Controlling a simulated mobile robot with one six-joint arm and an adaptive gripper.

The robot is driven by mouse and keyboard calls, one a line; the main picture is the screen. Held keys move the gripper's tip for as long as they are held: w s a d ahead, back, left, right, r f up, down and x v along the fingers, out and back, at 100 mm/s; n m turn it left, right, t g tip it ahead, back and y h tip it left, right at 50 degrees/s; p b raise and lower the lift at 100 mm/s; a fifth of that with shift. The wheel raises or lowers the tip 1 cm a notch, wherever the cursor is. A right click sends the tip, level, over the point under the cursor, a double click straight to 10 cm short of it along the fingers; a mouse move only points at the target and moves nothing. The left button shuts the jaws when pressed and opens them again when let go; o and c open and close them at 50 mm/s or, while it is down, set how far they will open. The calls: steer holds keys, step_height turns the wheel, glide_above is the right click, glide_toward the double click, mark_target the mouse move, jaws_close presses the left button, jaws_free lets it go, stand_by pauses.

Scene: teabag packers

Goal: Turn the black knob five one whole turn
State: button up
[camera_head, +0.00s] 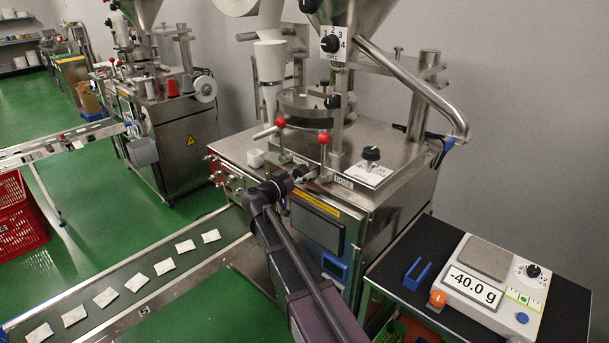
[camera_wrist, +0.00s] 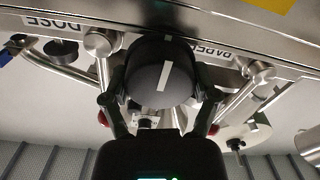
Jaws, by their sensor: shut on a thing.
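A round black knob (camera_wrist: 150,72) with a white pointer stripe fills the middle of the wrist view. The stripe is slightly tilted off the vertical of that picture. My gripper (camera_wrist: 163,90) is shut on the knob, one finger on each side. In the head view my gripper (camera_head: 283,186) is at the front upper edge of the steel packing machine (camera_head: 235,150), and it hides the knob there. No number is readable on the knob. A DOSE label (camera_wrist: 52,22) and a partly covered label (camera_wrist: 212,48) stand on either side of it.
Two red-ball levers (camera_head: 323,138) rise close behind my gripper. Another black knob (camera_head: 371,153) sits on the machine top to the right. A conveyor (camera_head: 120,280) with several teabags runs at the left. A scale (camera_head: 490,285) reading -40.0 g stands on the black table at right.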

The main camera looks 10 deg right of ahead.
steer(key=shift+a+f, duration=0.1)
steer(key=o, duration=1)
steer(key=v, duration=1.2)
